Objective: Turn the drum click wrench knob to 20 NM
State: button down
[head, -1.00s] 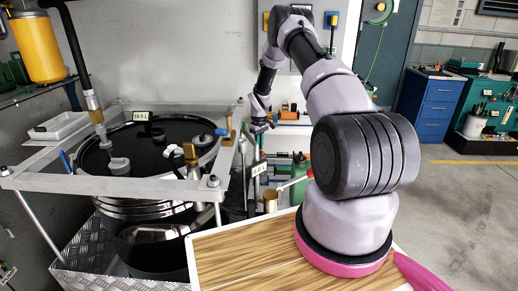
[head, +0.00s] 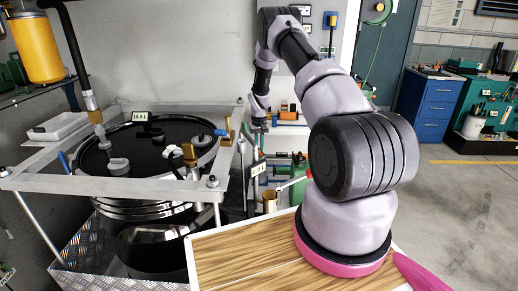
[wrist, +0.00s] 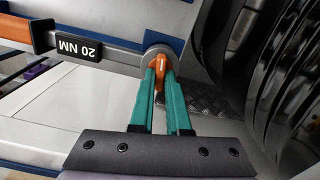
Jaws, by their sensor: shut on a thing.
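The wrench (wrist: 115,57) shows in the wrist view as a grey bar with an orange grip at its left. A black label reading "20 NM" (wrist: 78,49), upside down in the picture, sits on the bar. The orange knob (wrist: 161,62) stands on a round grey head at the bar's right end. My gripper (wrist: 160,78) has teal fingers shut on the knob, one on each side. In the head view my gripper (head: 259,127) is low by the back wall, right of the drum; the knob is too small to make out there.
A black drum (head: 150,215) stands in a grey frame (head: 110,187) at the left, close to my gripper. A wooden-topped surface (head: 240,255) lies in front. A green can (head: 299,172) is below the wall panel. Open floor is at the right.

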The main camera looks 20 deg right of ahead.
dwell(0.4)
jog(key=c, duration=0.9)
grip_release()
notch_tip(320, 180, up, 11)
jog(key=shift+f, duration=0.15)
